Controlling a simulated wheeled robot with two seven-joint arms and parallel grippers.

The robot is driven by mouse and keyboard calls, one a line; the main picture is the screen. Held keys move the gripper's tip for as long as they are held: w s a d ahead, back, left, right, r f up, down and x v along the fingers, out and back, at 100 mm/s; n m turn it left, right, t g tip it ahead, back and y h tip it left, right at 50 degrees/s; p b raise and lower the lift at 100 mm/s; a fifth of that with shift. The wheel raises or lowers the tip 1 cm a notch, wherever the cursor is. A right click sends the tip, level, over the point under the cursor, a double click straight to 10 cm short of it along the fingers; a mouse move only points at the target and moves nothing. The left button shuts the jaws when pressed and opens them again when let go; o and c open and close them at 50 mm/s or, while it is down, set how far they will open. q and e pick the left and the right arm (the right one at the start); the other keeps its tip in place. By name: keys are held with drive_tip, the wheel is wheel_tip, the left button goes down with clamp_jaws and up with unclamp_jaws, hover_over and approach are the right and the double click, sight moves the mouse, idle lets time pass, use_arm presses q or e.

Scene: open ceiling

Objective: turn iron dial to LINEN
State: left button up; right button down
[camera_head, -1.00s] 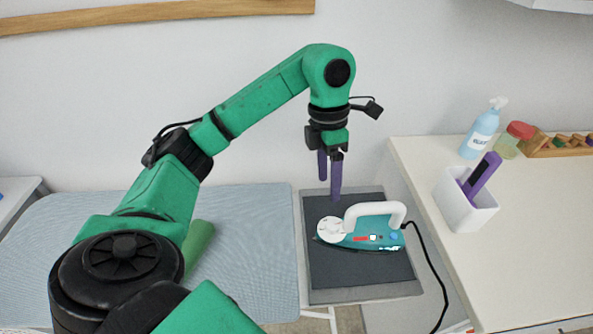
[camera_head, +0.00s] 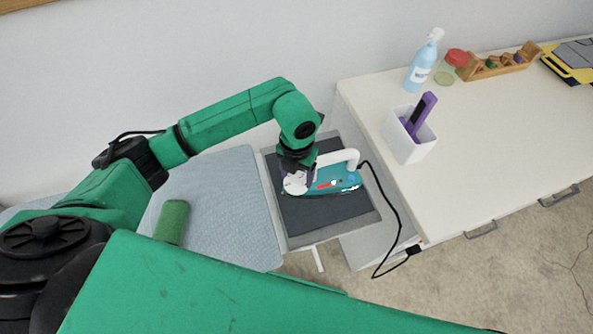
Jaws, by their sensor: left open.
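The teal iron (camera_head: 338,181) with a white handle lies on a dark rest pad (camera_head: 318,212) beside the ironing board. Its round white dial (camera_head: 296,184) is at the iron's left end, and its markings are too small to read. My right gripper is not in view.
The pale blue ironing board (camera_head: 220,205) holds a green roll (camera_head: 172,221). A white cabinet (camera_head: 470,150) on the right bears a spray bottle (camera_head: 422,65), a jar (camera_head: 451,68), a white holder (camera_head: 407,146) and a wooden rack (camera_head: 500,64). The iron's black cord (camera_head: 402,230) hangs down between.

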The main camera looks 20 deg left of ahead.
use_arm(q)
drive_tip(key=shift+f, duration=0.3)
clamp_jaws()
drive_tip(key=shift+f+m+b, duration=0.15)
drive_tip(key=shift+m+b, duration=0.65)
drive_tip(key=shift+b, duration=0.25)
drive_tip(key=shift+m+b, duration=1)
drive_tip(key=shift+b, duration=0.15)
drive_tip(key=shift+m+b, duration=1.3)
drive_tip(key=shift+r, duration=0.2)
unclamp_jaws()
